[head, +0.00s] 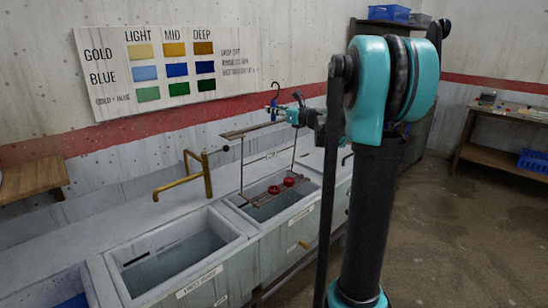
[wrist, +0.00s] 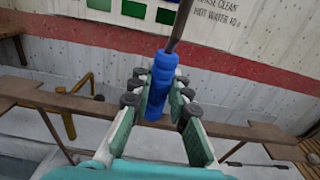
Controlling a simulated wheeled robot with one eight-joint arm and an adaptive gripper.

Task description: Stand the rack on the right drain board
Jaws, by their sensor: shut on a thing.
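The rack has a brown top bar (head: 252,130), thin side rods and a lower frame carrying two red round pieces (head: 289,181). It hangs upright over the far sink basin (head: 235,202); whether its lower frame touches water is unclear. My gripper (head: 277,112) is above the top bar, shut on the rack's blue grip. In the wrist view the blue grip (wrist: 161,90) is between my fingers (wrist: 157,92), with a dark rod rising above it and the brown bar (wrist: 62,101) crossing behind. I cannot make out the right drain board; my arm covers that side.
A nearer sink basin (head: 175,262) holds grey water, and a brass faucet (head: 192,178) rises behind it. A wooden shelf (head: 32,178) is at left. A workbench (head: 500,122) stands at the far right, with open floor before it.

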